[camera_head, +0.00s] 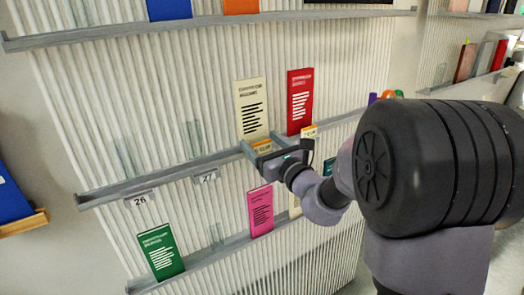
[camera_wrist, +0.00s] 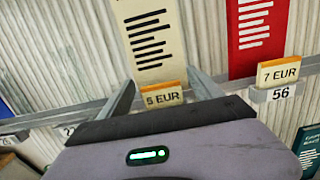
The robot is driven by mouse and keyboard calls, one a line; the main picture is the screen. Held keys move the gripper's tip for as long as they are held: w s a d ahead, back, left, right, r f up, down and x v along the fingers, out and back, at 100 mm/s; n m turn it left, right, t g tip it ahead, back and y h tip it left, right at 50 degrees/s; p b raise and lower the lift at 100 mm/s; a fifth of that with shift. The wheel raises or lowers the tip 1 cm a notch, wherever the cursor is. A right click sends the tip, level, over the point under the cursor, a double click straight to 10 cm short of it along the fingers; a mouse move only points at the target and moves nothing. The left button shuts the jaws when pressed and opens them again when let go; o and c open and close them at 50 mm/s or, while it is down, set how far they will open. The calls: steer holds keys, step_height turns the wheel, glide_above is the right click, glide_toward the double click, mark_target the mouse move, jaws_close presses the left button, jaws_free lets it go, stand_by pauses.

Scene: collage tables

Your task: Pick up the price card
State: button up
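An orange-topped price card reading "5 EUR" (camera_wrist: 162,96) stands upright at the shelf rail, below a cream booklet (camera_wrist: 150,40). In the head view this card (camera_head: 262,148) is partly hidden by my gripper. My gripper (camera_head: 263,146) is open. In the wrist view its two fingers (camera_wrist: 162,82) reach forward on either side of the "5 EUR" card, with a gap visible on both sides. A second price card reading "7 EUR" (camera_wrist: 278,71) stands to the right, outside the fingers, below a red booklet (camera_wrist: 258,32); it also shows in the head view (camera_head: 309,132).
The shelf rail (camera_head: 160,183) carries number labels "26" (camera_head: 140,201), "27" (camera_head: 208,178) and "56" (camera_wrist: 281,94). A pink booklet (camera_head: 260,211) and a green booklet (camera_head: 161,252) stand on the lower rail. Clear holders stand left of the cream booklet.

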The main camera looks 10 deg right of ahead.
steer(key=c, duration=1.3)
